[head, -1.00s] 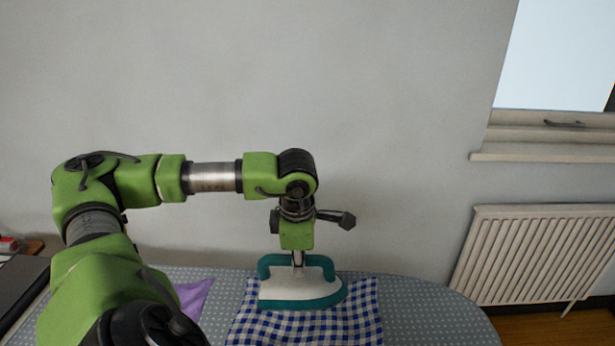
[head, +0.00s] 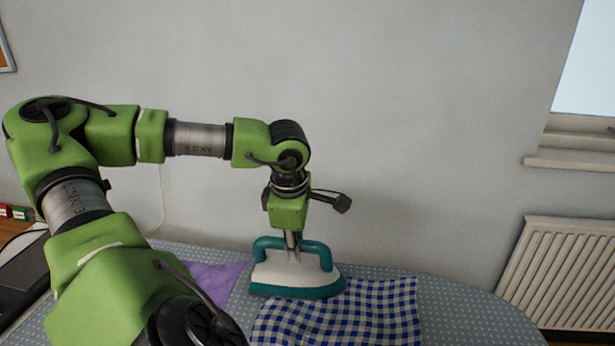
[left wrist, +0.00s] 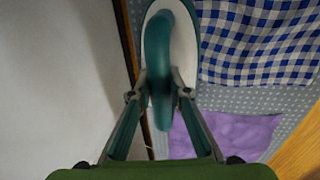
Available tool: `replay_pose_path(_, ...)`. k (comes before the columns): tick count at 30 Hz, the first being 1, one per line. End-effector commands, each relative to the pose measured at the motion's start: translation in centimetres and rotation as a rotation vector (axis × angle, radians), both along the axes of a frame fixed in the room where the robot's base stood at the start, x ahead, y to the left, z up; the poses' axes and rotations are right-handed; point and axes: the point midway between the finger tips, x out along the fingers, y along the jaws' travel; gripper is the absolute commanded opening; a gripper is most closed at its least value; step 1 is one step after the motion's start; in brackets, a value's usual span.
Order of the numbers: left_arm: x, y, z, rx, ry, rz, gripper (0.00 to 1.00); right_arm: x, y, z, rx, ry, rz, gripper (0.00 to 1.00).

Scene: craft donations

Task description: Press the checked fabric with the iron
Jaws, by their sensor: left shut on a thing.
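The blue-and-white checked fabric (head: 370,312) lies on the dotted ironing board, and it also shows in the left wrist view (left wrist: 258,45). The iron (head: 285,274) has a white body with a teal handle and teal base. My left gripper (head: 293,246) is shut on the iron's handle from above. The iron is upright at the fabric's back left corner, its nose pointing right. In the left wrist view the iron (left wrist: 152,45) lies along the fabric's edge. Whether its base touches the board or hovers just above is unclear. My right gripper is out of view.
A purple cloth (head: 212,282) lies on the grey dotted ironing board (head: 455,305), left of the iron. The wall stands close behind the board. A white radiator (head: 560,275) is at the right. The board's right end is clear.

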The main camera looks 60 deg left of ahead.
Motion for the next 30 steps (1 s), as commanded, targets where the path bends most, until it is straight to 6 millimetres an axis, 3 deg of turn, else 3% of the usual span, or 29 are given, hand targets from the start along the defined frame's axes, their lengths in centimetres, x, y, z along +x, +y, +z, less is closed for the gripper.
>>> replay_pose_path(16,-3.5,2.9,-0.2,0.001,0.008,0.002,0.00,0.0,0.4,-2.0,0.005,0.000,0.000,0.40)
replay_pose_path(30,-3.7,3.0,-0.2,-0.002,0.007,0.000,0.00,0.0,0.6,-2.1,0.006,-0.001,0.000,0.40)
